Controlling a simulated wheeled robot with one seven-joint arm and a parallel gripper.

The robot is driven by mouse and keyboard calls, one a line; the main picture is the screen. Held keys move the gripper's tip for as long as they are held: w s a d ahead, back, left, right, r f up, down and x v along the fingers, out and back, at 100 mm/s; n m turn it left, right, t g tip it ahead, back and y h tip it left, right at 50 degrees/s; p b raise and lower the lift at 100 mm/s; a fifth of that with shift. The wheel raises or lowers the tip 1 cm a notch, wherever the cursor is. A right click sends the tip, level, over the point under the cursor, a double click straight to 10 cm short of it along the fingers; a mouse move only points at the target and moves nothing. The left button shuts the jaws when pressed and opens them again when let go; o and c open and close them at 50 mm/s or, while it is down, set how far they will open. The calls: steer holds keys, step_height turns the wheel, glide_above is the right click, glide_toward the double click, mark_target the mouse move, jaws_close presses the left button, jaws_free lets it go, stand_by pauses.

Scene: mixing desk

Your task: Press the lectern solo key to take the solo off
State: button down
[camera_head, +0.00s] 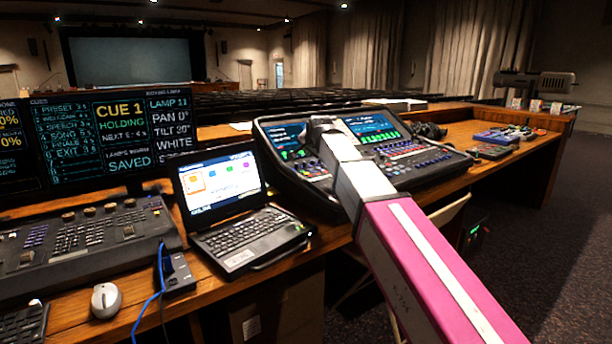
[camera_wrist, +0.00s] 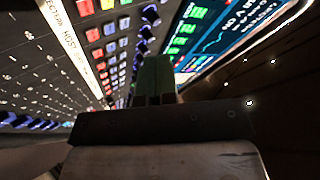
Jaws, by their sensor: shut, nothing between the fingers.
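The mixing desk (camera_head: 405,150) stands on the long wooden desk, with rows of lit keys and two screens. My arm reaches over it from the lower right, and its end covers part of the desk's left half in the head view. In the wrist view my gripper (camera_wrist: 153,92) is shut, with its dark green fingers pointing at the panel between a column of coloured keys (camera_wrist: 95,35) and green keys beside a screen (camera_wrist: 225,35). I cannot tell whether the fingertips touch a key. The lectern solo key cannot be picked out; no label for it is legible.
A laptop (camera_head: 230,195) stands left of the mixing desk. A lighting console (camera_head: 85,240), a mouse (camera_head: 106,300) and monitors (camera_head: 120,135) are further left. Small devices (camera_head: 505,135) lie to the right on the wooden desk (camera_head: 540,150). Rows of seats are behind.

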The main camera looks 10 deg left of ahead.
steer(key=shift+w+a+f, duration=0.1)
steer(key=shift+a+f, duration=0.05)
steer(key=shift+f, duration=1.2)
steer(key=shift+w+a+f, duration=0.1)
steer(key=shift+f, duration=1.2)
steer(key=shift+f, duration=0.1)
steer(key=shift+f, duration=0.3)
steer(key=shift+f, duration=0.25)
stand_by(0.5)
steer(key=shift+r, duration=0.65)
steer(key=shift+s+d+r, duration=0.1)
steer(key=shift+r, duration=1.15)
steer(key=shift+s+d+r, duration=0.1)
steer(key=shift+r, duration=1.15)
